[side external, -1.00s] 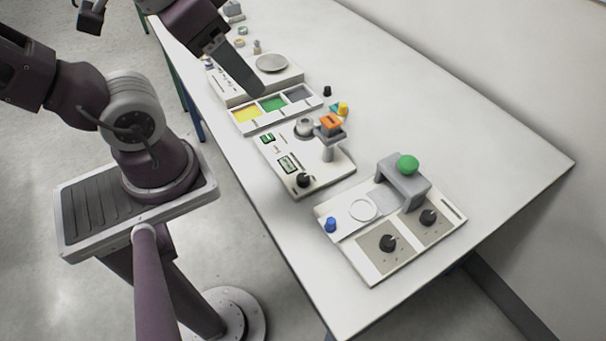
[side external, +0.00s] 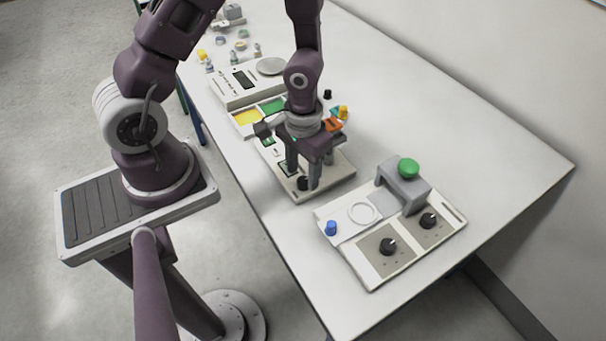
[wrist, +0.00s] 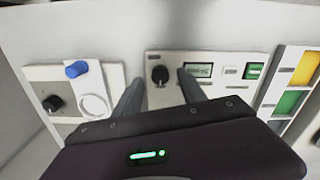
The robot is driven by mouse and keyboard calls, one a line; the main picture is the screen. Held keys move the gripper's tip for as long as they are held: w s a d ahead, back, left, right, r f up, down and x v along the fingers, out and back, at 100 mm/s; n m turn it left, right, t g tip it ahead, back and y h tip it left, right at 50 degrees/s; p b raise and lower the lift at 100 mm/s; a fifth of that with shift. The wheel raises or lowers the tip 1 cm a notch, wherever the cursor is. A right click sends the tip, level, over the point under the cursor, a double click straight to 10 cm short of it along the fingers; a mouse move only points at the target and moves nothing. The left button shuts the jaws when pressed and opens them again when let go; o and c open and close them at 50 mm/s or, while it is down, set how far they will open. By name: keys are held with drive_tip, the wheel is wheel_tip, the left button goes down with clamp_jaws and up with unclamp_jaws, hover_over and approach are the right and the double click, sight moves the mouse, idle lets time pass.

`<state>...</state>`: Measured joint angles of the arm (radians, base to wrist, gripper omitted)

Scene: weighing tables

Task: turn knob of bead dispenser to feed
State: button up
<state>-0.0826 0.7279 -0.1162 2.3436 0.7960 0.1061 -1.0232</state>
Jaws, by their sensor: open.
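The bead dispenser (side external: 338,176) is a pale panel device in the middle of the row on the table. Its black knob (side external: 302,184) sits at the near corner and shows upright in the wrist view (wrist: 160,75), beside a small display (wrist: 198,71). My gripper (side external: 303,178) points down over the dispenser, open and empty. In the wrist view its two fingers stand on either side of the knob, with gaps visible. I cannot tell how far down the knob the fingertips reach.
A panel with two black knobs (side external: 388,246), a blue knob (side external: 331,228) and a green-topped grey bridge (side external: 409,168) stands at right. A colored tray (side external: 246,118) and a scale (side external: 238,92) stand on the left. The table's far right is clear.

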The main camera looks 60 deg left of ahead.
wheel_tip(320, 180, down, 2)
drive_tip(key=shift+c, duration=0.2)
clamp_jaws()
